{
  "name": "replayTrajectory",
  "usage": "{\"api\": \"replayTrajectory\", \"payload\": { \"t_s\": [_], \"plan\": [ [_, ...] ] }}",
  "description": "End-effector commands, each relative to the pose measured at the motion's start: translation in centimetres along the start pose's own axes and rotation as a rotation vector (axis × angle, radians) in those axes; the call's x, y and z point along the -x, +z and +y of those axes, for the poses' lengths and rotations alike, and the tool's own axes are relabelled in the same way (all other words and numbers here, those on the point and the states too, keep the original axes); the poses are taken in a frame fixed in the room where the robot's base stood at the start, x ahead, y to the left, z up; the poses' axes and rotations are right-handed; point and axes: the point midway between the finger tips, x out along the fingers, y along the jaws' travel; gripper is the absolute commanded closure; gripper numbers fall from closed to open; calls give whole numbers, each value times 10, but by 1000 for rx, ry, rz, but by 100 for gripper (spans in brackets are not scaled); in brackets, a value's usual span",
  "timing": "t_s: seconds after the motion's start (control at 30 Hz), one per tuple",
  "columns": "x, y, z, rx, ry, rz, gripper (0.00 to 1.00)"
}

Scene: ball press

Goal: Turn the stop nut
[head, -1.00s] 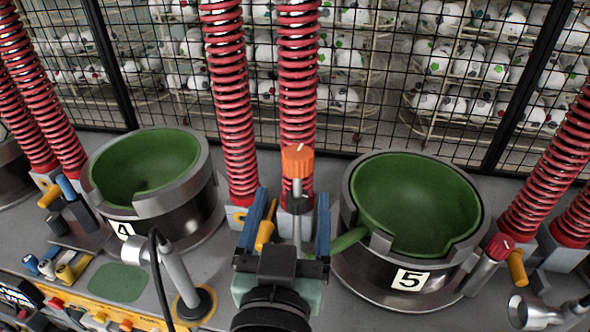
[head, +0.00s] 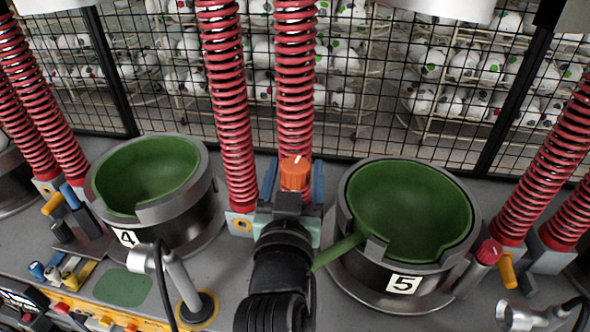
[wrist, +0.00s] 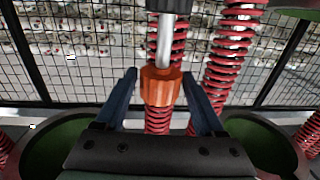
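The stop nut, an orange ribbed knob with a pale mark on top (head: 295,173), sits in front of the red springs, left of the green bowl numbered 5. In the wrist view the nut (wrist: 160,87) shows on a grey rod. My gripper (head: 293,178) has one blue finger on each side of the nut. In the wrist view my gripper (wrist: 160,80) is open, its fingers parted around the nut with narrow gaps. Whether either finger touches it is hard to tell. My gripper hides the nut's lower part and rod in the head view.
The green-lined bowl 5 (head: 350,215) is close on the right, with a green spout towards my wrist. Bowl 4 (head: 205,205) stands on the left. Red spring columns (head: 228,110) and a wire mesh fence (head: 370,130) rise behind. A grey lamp-like arm (head: 178,280) stands front left.

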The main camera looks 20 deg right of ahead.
Motion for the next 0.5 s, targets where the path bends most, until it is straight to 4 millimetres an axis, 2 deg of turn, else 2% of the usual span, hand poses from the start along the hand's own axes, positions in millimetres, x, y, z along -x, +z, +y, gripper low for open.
{"api": "replayTrajectory", "payload": {
  "t_s": [0.03, 0.07, 0.37, 0.5],
  "plan": [
    [0, 0, 0, 0, 0, 0, 40],
    [0, 0, 0, 0, 0, 0, 45],
    [0, 0, 0, 0, 0, 0, 99],
    [0, -1, 0, 0, -8, -2, 100]
  ]
}}
